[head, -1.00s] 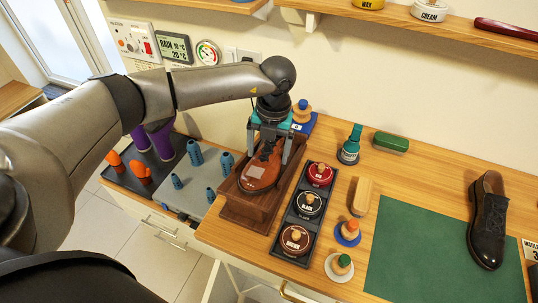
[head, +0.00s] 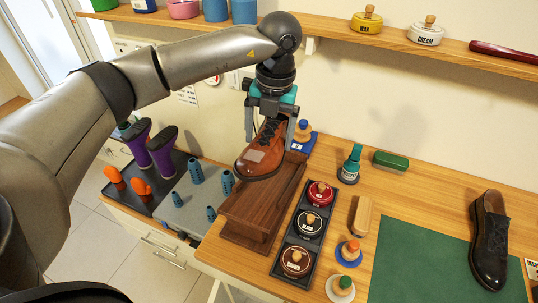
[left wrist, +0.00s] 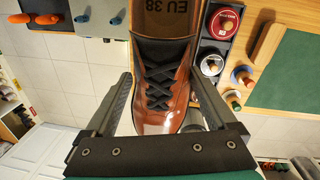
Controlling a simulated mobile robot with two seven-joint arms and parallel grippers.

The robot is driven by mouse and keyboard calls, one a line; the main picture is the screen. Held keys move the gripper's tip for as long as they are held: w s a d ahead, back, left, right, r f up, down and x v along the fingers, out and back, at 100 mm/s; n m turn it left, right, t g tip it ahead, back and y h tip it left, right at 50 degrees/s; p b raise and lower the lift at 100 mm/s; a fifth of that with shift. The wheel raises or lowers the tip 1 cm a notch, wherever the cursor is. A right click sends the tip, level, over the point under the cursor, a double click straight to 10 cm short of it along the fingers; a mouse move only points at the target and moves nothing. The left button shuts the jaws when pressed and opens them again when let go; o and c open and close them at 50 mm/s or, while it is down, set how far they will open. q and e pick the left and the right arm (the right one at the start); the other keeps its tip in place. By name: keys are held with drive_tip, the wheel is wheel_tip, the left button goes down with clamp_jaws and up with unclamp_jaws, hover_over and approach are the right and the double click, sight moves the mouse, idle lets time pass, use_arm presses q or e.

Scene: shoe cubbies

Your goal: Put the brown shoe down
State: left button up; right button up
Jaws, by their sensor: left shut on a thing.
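In the left wrist view the laced upper (left wrist: 158,85) lies between the fingers of my left gripper (left wrist: 160,112). Its contact with the stand is hidden in part, but it looks clear of it. My right gripper is not in view.
A dark tray (head: 275,262) of polish tins stands right of the stand. A brush (head: 362,215), bottle (head: 350,163) and green block (head: 390,160) lie beyond. A black shoe (head: 489,245) is on the green mat (head: 415,262). The shelf (head: 420,45) runs above.

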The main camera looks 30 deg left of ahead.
sight(274, 163)
use_arm(q)
wheel_tip(274, 163, up, 9)
drive_tip(key=shift+f, duration=0.1)
